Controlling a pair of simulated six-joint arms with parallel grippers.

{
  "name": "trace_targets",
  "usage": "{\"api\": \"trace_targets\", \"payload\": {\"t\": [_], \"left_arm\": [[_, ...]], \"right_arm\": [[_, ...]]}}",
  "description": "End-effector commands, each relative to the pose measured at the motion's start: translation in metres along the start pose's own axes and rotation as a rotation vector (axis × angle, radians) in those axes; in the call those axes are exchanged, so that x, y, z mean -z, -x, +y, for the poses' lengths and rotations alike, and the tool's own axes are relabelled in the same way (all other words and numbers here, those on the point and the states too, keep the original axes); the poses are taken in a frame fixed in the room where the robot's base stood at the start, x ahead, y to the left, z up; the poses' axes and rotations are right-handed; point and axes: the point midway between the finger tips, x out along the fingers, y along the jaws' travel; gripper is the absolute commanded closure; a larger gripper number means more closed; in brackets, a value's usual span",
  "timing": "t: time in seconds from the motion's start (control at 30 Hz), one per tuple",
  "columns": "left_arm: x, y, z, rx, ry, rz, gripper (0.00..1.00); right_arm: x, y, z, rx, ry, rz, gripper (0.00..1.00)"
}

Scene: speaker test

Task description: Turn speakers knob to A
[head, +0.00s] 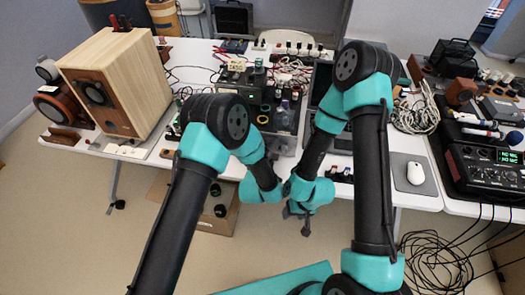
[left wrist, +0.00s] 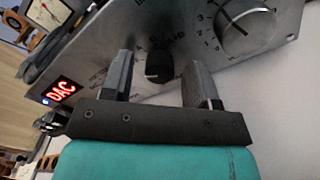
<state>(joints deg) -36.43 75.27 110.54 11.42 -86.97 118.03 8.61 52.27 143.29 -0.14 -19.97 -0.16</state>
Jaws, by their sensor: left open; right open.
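In the left wrist view, a tilted silver front panel (left wrist: 100,52) carries a small black knob (left wrist: 158,68) with small markings around it. A larger round knob (left wrist: 246,24) with numbers around it is at the upper right. My left gripper (left wrist: 161,64) is open, with one finger on each side of the small black knob in the picture. I cannot tell whether the fingers touch it. In the head view, the left fingertips are hidden behind my own arm. My right gripper (head: 297,218) is open and empty, low in front of the table edge.
A red DAC display (left wrist: 60,92) is on the panel's left. In the head view, a wooden speaker (head: 130,80) stands at the left. A white mouse (head: 415,173) and a black mixer-like device (head: 485,160) are at the right. Cables (head: 440,260) lie on the floor.

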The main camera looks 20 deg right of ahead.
Motion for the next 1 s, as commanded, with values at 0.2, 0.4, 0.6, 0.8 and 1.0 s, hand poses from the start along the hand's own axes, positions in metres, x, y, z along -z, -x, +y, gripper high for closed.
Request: {"api": "trace_targets", "payload": {"t": [0.2, 0.4, 0.6, 0.8, 1.0], "left_arm": [[0.0002, 0.0004, 0.0, 0.0, 0.0, 0.0, 0.52], [0.0002, 0.0005, 0.0, 0.0, 0.0, 0.0, 0.71], [0.0002, 0.0005, 0.0, 0.0, 0.0, 0.0, 0.9], [0.0001, 0.0006, 0.0001, 0.0, -0.003, 0.0, 0.95], [0.0001, 0.0006, 0.0, 0.0, -0.039, 0.0, 0.95]], "right_arm": [[0.0, 0.0, 0.0, 0.0, 0.0, 0.0, 0.46], [0.0, 0.0, 0.0, 0.0, 0.0, 0.0, 0.46], [0.0, 0.0, 0.0, 0.0, 0.0, 0.0, 0.46], [0.0, 0.0, 0.0, 0.0, 0.0, 0.0, 0.46], [0.0, 0.0, 0.0, 0.0, 0.0, 0.0, 0.46]]}}
